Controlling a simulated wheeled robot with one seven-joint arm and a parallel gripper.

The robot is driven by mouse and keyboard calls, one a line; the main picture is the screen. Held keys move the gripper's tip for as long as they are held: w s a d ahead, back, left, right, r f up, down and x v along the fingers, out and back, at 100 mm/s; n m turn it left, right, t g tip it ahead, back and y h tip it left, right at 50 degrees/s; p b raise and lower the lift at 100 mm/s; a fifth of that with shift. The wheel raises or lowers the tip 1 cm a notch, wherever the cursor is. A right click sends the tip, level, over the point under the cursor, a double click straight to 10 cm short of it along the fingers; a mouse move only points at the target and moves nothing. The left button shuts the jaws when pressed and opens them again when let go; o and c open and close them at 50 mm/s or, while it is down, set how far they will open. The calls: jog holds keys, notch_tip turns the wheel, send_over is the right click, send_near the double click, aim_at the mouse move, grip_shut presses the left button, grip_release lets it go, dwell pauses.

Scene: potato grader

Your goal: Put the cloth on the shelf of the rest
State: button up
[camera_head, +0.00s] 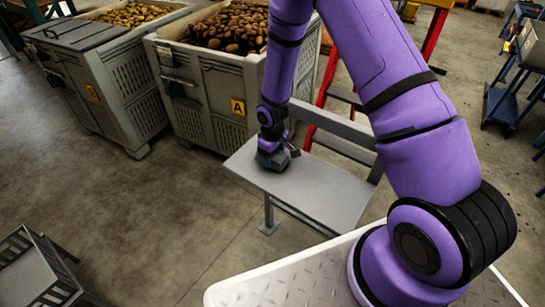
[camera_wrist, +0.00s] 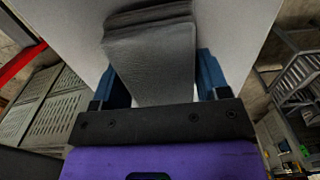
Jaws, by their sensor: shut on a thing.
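The cloth (camera_wrist: 150,38) is a dark grey folded pad between the blue fingers of my gripper (camera_wrist: 157,68) in the wrist view. My gripper is shut on it. The shelf of the rest (camera_head: 318,194) is a flat light grey board on legs in the head view, and it fills the upper background of the wrist view (camera_wrist: 235,30). My gripper (camera_head: 275,162) is low over the shelf's far left part and points down. The cloth is mostly hidden by my gripper in the head view. I cannot tell whether the cloth touches the shelf.
A crate of dark potatoes (camera_head: 215,85) stands close behind the shelf, with another crate (camera_head: 105,80) to its left. A grey rail (camera_head: 332,120) runs along the shelf's back edge. Red ladder-like legs (camera_head: 325,75) stand behind it. A slatted grey stand (camera_head: 35,265) is at lower left.

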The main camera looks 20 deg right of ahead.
jog(key=shift+f, duration=0.45)
jog(key=shift+f, duration=0.1)
jog(key=o, duration=0.9)
